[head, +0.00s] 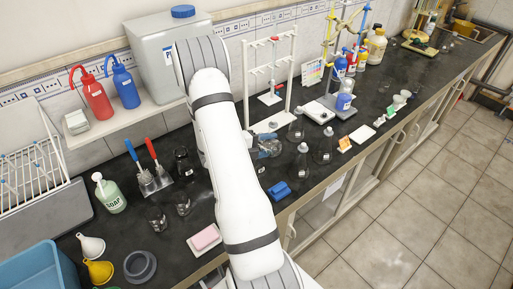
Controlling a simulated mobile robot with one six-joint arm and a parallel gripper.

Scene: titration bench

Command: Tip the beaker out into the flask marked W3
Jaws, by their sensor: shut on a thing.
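My gripper (254,146) is just right of my white forearm, low over the bench, and mostly hidden by it. It is shut on a clear glass beaker (269,147), which looks tilted with its mouth to the right. Several clear conical flasks stand to its right: one at the back (296,130), one farther right (323,150) and one in front (301,163). The flasks' labels are too small to read, so I cannot tell which is W3. Whether the beaker holds liquid cannot be seen.
A blue block (279,190) lies in front of the beaker. A white stand (270,84) rises behind it. Small glassware (183,204), a pink sponge on a dish (205,238) and a brush holder (153,178) are on the left.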

